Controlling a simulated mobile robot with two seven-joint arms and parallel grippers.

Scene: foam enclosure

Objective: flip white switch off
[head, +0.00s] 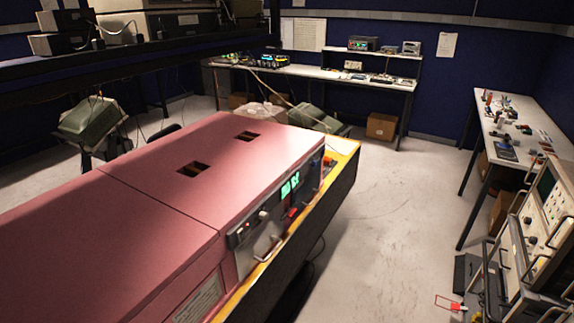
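A large pink machine (150,200) stands on a yellow-edged bench (345,147) at left and centre. Its grey front panel (262,235) faces right and is seen at a steep angle. The panel carries a lit green display (290,186), a red control (292,212) and a small pale control (263,214) near its upper left part. I cannot tell whether the pale control is the white switch, or which position it is in. Neither of my grippers is in view.
Open floor (385,220) lies right of the pink machine. A rack of instruments (545,215) stands at the right edge, below a cluttered white table (515,125). A small red and white item (458,306) is at the lower right. Another bench (340,77) lines the back wall.

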